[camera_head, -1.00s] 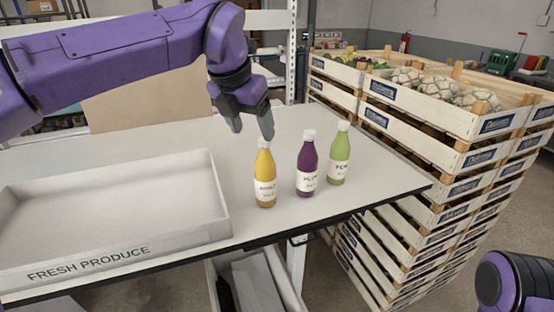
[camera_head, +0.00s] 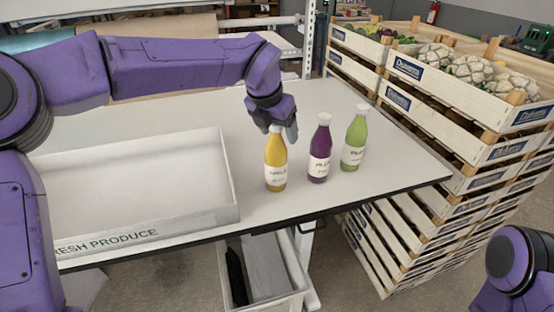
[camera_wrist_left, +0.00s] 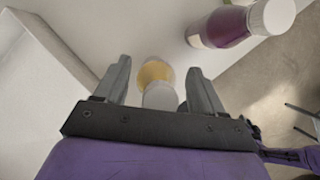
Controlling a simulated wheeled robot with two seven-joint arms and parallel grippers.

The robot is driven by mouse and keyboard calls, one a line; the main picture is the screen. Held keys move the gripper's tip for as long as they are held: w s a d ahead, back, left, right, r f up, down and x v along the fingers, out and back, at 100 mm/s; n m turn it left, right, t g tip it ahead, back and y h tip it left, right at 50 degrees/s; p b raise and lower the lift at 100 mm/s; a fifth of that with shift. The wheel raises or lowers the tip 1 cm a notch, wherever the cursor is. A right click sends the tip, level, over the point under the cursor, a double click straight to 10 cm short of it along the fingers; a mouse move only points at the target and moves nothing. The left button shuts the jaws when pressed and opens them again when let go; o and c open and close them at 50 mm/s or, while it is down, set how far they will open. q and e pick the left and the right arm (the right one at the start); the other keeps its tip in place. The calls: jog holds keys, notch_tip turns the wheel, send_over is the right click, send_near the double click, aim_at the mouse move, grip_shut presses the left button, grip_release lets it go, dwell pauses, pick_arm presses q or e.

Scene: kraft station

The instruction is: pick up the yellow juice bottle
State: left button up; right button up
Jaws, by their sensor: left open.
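The yellow juice bottle (camera_head: 275,166) stands upright on the white table, with a white label and a white cap. In the head view my left gripper (camera_head: 279,128) is right at its top and hides most of the cap. In the left wrist view the bottle (camera_wrist_left: 156,73) shows between the two spread fingers of the left gripper (camera_wrist_left: 157,82), its pale cap nearest the palm. The gripper is open, with gaps visible on both sides of the bottle. My right gripper is not in view.
A purple bottle (camera_head: 319,152) stands just right of the yellow one, and a green bottle (camera_head: 354,140) beyond it. A white tray (camera_head: 228,180) lies to the left. Stacked wooden crates (camera_head: 430,130) stand right of the table (camera_head: 300,205). The front table edge is close.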

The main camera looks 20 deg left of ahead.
pick_arm(q)
jog(key=shift+s+r, duration=0.15)
jog(key=shift+s, duration=0.2)
jog(key=shift+c, duration=1)
grip_shut()
